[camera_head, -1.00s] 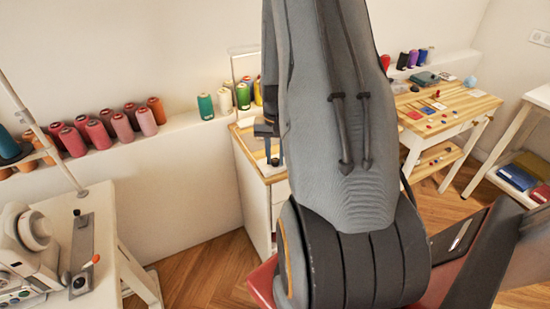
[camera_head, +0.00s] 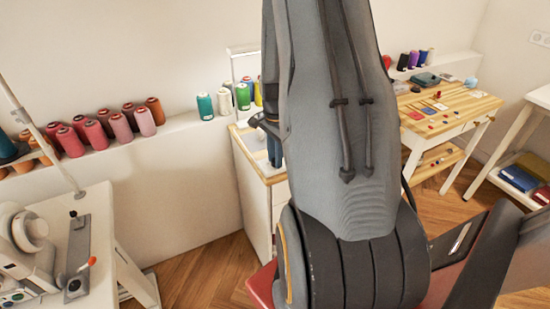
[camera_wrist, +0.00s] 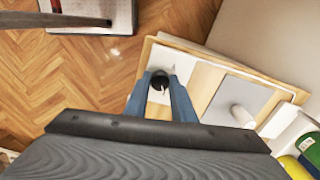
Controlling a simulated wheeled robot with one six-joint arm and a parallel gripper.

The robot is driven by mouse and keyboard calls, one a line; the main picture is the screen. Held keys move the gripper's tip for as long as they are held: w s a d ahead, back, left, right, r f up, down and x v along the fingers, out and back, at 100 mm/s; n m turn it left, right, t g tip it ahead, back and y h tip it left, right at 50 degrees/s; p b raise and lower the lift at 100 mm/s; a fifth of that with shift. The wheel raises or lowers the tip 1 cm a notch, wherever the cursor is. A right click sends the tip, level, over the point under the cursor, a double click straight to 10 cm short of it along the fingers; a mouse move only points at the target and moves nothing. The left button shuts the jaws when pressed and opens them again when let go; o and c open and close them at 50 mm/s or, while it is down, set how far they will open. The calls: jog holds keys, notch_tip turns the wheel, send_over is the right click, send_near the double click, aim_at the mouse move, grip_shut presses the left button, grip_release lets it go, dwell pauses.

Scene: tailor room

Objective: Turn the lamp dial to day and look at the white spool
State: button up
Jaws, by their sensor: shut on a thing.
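My gripper (camera_wrist: 160,98) shows in the wrist view as two blue fingers closed on a small dark round knob, which looks like the lamp dial (camera_wrist: 160,80). The knob sits near the edge of a wooden cabinet top. In the head view my gripper (camera_head: 274,155) points down at the cabinet, partly hidden by my arm, and the knob cannot be made out. The white spool (camera_head: 225,101) stands upright on the wall ledge between a teal and a green spool.
The cabinet (camera_head: 252,185) stands against the wall below the ledge. Red and pink spools (camera_head: 95,134) line the ledge at left. A sewing table (camera_head: 95,235) is at front left, and a wooden worktable (camera_head: 450,112) at the right. Bare floor lies between them.

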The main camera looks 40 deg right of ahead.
jog(key=shift+w+d+r+m, duration=0.1)
jog(key=shift+m, duration=0.5)
jog(key=o, duration=1.1)
jog(key=shift+c, duration=0.2)
jog(key=shift+r+b, duration=1)
jog(key=shift+r, duration=2.9)
